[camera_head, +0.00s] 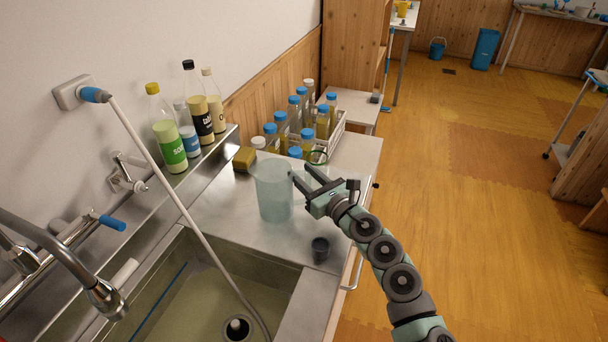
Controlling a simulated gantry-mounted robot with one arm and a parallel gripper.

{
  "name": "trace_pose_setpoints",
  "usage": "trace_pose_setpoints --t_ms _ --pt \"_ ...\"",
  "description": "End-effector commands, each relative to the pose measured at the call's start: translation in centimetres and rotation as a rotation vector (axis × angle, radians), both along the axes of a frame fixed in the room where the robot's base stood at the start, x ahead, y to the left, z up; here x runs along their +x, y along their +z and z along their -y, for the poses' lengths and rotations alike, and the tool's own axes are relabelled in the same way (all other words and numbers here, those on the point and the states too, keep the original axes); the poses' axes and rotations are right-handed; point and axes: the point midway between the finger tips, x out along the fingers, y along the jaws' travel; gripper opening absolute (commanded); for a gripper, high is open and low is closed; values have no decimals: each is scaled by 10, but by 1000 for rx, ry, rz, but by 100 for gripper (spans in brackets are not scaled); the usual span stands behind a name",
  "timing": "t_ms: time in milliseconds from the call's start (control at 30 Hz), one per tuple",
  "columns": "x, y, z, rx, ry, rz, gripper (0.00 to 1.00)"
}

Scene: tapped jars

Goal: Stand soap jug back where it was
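A translucent pale blue-green jug (273,192) stands upright on the steel counter beside the sink. A bottle with a green label starting "SO" (168,135) and a yellow cap stands on the ledge along the wall. I cannot tell for sure which of the two is the soap jug. My gripper (302,174) is at the right side of the translucent jug, near its rim, with its fingers pointing left and away from me. The two fingers are apart with nothing visible between them. I cannot tell whether a fingertip touches the jug.
Several blue-capped jars (322,122) stand behind, some in a white crate (337,135). A small dark cup (320,250) stands at the counter's front right. The sink (200,285) lies at the lower left, crossed by a white hose (150,150).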

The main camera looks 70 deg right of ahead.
Motion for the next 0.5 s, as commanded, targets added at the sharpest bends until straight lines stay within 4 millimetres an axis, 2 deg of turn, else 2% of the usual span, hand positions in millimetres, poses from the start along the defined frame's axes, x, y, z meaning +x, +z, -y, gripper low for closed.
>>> trace_pose_setpoints --t_ms 500 --pt "-6 -1 -2 0 -2 -1 38"
